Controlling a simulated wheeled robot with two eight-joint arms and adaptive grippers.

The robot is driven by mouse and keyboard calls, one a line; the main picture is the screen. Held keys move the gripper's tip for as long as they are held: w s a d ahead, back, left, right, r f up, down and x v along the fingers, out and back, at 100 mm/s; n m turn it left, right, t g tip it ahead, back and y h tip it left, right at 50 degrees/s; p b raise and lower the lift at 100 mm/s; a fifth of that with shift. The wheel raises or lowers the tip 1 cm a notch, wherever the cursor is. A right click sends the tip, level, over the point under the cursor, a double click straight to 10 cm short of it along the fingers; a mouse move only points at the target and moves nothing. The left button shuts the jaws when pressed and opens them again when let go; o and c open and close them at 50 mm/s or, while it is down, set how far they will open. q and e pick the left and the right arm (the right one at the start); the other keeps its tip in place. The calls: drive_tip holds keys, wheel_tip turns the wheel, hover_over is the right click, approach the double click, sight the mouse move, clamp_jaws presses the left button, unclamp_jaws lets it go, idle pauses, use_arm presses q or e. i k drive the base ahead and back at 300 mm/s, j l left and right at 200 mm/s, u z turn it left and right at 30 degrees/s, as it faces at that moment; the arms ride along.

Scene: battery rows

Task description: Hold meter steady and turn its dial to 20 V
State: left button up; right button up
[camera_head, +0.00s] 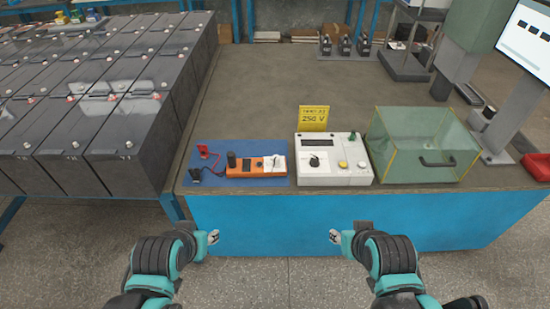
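An orange meter (256,167) lies on a blue mat (203,178) near the front edge of the bench. A dark knob-like part stands at its left end and a pale face is at its right end. The dial's setting is too small to read. My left gripper (212,237) is in front of the bench, below and left of the meter. My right gripper (334,237) is in front of the bench, below and right of it. Both are apart from the meter, and neither visibly holds anything. Their finger openings are too small to tell.
Right of the meter stands a white instrument (340,180) with a dial and a yellow "250 V" sign (314,118) behind it. A clear greenish box (420,148) is farther right. Red and black leads (207,153) lie left. Battery rows (120,110) fill the left.

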sight(276, 163)
drive_tip(key=i+j, duration=0.1)
drive_tip(key=i, duration=0.3)
drive_tip(key=i+j+u, duration=0.1)
drive_tip(key=i, duration=0.35)
